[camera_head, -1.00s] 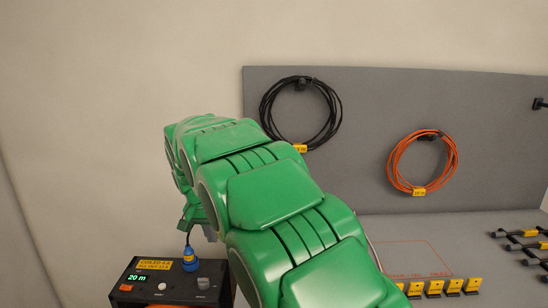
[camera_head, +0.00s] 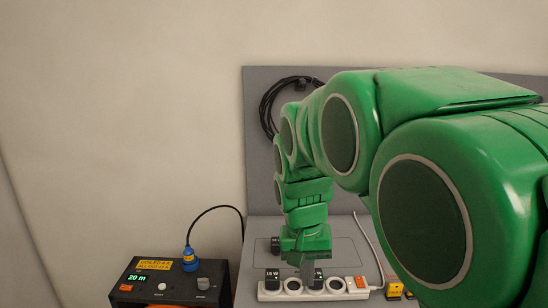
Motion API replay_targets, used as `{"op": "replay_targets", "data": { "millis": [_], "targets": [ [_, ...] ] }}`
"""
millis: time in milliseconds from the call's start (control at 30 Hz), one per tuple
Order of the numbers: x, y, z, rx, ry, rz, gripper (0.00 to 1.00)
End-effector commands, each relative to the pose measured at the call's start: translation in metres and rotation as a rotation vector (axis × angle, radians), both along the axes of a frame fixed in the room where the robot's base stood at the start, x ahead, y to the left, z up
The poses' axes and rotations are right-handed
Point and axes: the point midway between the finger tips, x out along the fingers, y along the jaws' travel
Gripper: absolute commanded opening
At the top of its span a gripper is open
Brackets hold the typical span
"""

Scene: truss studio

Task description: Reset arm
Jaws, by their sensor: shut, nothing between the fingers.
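My green arm reaches in from the right and bends down toward the bench. My gripper (camera_head: 306,268) is at its lower end, pointing down just behind or above the white power strip (camera_head: 268,295). Its fingers are small in the picture and partly merge with the things around them. It is shut with nothing held. I cannot tell whether it touches the strip.
A black box (camera_head: 140,291) with a "20 m" display stands at lower left; a blue plug (camera_head: 188,262) with a black cable stands in it. Dark plugs (camera_head: 272,281) sit in the strip. A black cable coil (camera_head: 268,105) hangs on the grey panel, partly hidden.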

Motion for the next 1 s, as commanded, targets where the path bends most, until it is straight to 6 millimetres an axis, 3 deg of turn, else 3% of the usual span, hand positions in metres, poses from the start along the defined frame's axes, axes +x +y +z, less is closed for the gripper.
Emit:
{"op": "replay_targets", "data": {
  "millis": [200, 500, 800, 1000],
  "targets": [
    [-0.055, -0.033, -0.004, 0.016, 0.041, 0.004, 0.00],
    [-0.133, -0.063, -0.016, 0.045, 0.091, 0.023, 0.00],
    [-0.207, -0.079, -0.035, 0.081, 0.136, 0.047, 0.00],
    [-0.237, -0.082, -0.046, 0.095, 0.157, 0.060, 0.00]
  ]
}}
